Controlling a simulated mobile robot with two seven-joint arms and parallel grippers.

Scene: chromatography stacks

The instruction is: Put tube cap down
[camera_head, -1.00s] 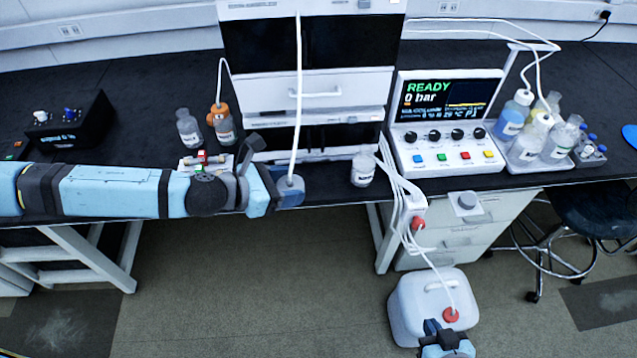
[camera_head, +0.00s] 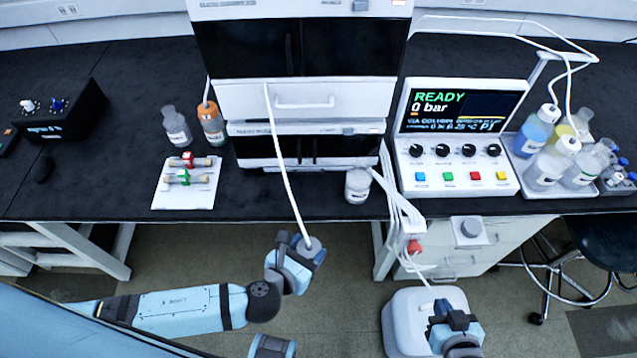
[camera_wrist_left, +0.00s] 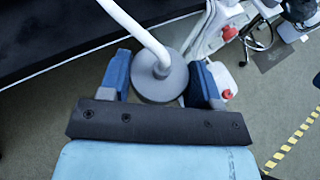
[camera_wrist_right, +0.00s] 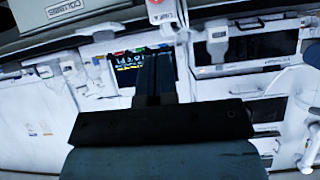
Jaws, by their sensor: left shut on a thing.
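The grey round tube cap (camera_head: 308,247) sits on the end of a white tube (camera_head: 283,165) that runs up to the instrument stack. My left gripper (camera_head: 303,254) is shut on the cap, holding it in the air over the floor, in front of the bench edge. The left wrist view shows the cap (camera_wrist_left: 160,84) between the two blue fingers, with the tube rising from it. My right gripper (camera_head: 452,325) is empty in front of the white jug (camera_head: 401,322) on the floor; its fingers (camera_wrist_right: 155,80) look closed together in the right wrist view.
A clear bottle (camera_head: 358,187) stands near the bench edge, right of the tube. Two bottles (camera_head: 177,128) and a white card with column pieces (camera_head: 166,193) lie left of the stack (camera_head: 270,98). The READY control panel (camera_head: 455,165) and a bottle tray (camera_head: 550,190) are right.

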